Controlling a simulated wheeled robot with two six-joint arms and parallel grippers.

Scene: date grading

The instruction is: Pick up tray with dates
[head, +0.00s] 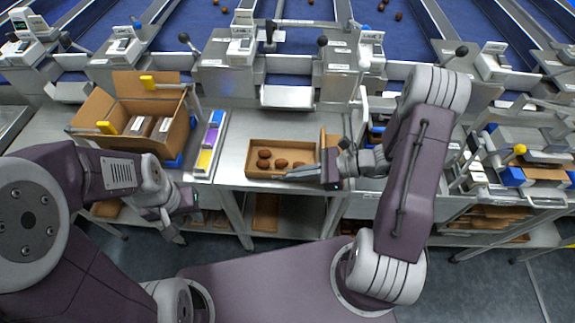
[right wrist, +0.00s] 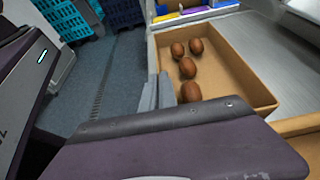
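The tray (head: 250,158) is a shallow tan cardboard box with several brown dates (head: 264,163) in it. It lies near the front edge of the metal table. My right gripper (head: 290,177) reaches in from the right along the tray's front wall. In the right wrist view, its grey fingers (right wrist: 158,94) are at that wall, one apparently on each side, close to a date (right wrist: 190,92). Whether they press on the wall is unclear. My left gripper (head: 173,226) hangs left of the tray, low before the table, apart from it; its opening is unclear.
A cardboard box (head: 88,108) with yellow clips holds packs at the left. Blue, purple and yellow bins (head: 206,158) stand between it and the tray. Another piece of cardboard (head: 324,150) is right beside the tray. Metal machine chutes (head: 287,96) line the back.

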